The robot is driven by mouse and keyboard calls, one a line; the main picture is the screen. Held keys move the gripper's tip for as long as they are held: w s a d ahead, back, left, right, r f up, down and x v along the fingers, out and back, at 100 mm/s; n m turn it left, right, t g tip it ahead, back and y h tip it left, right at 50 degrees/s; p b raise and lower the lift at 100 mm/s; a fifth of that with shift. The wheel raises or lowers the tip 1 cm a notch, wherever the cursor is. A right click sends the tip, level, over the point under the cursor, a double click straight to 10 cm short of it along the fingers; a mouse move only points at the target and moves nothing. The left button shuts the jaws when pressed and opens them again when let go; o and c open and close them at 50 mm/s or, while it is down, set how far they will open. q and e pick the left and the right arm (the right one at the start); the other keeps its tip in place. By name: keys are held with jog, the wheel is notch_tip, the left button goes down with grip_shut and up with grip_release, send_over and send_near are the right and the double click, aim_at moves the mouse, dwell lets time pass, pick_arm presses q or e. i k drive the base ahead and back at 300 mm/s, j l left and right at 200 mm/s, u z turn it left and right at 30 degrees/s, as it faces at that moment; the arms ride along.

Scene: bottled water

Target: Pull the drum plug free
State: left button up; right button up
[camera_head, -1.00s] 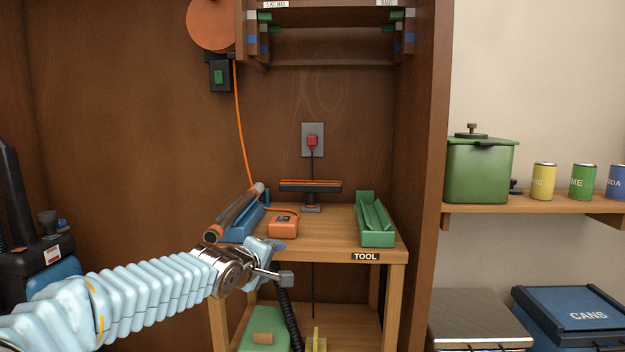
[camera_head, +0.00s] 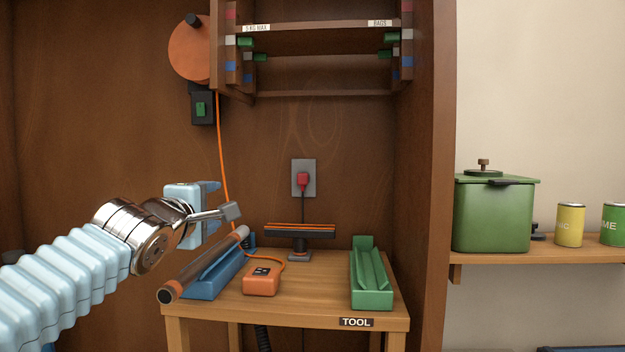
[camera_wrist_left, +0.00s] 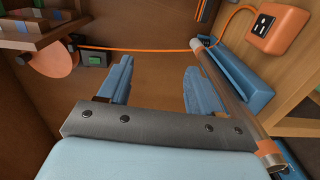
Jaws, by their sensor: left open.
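A red plug (camera_head: 303,181) sits in the grey wall socket (camera_head: 310,168), with a black cord hanging below it. The orange drum (camera_head: 189,51) hangs on the back wall at upper left. Its orange cord (camera_head: 222,150) runs down to an orange outlet box (camera_head: 261,280) on the table. I cannot tell which plug is the drum's. My left gripper (camera_head: 211,205) is open and empty, left of the red plug and above the table's left side. In the left wrist view its two blue fingers (camera_wrist_left: 158,80) are spread apart, with bare wood wall beyond.
A brown tube (camera_head: 203,264) lies on a blue cradle close below my left gripper. A black stand with an orange-edged bar (camera_head: 300,231) stands below the socket. A green tray (camera_head: 372,280) is at the table's right. A shelf unit (camera_head: 320,42) hangs above.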

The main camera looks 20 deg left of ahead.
aim_at(302, 178)
jog(key=i, duration=0.5)
jog(key=i+l, duration=0.15)
jog(key=i, duration=0.4)
